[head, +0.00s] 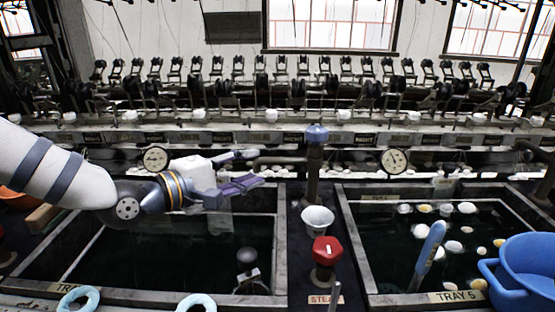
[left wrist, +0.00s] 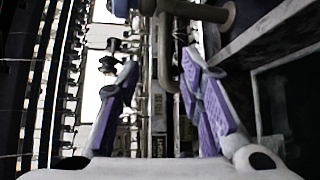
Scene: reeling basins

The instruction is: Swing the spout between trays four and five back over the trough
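The spout's upright post (head: 313,175), topped by a blue knob, stands between the left basin (head: 283,235) and the tray 5 basin (head: 352,235). A brown horizontal pipe (head: 280,160), which looks like the spout arm, reaches left from the post near the left basin's back edge. In the left wrist view a brown pipe (left wrist: 200,10) crosses the top, beyond the fingertips. My left gripper (head: 255,168) is over the back of the left basin, open and empty, its fingers apart near the pipe's left end. Contact cannot be told. My right gripper is not in view.
A blue tub (head: 525,265) is at the right. A blue handle (head: 428,255) rises from tray 5, where pale cocoons float. Two gauges (head: 395,161) sit behind.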

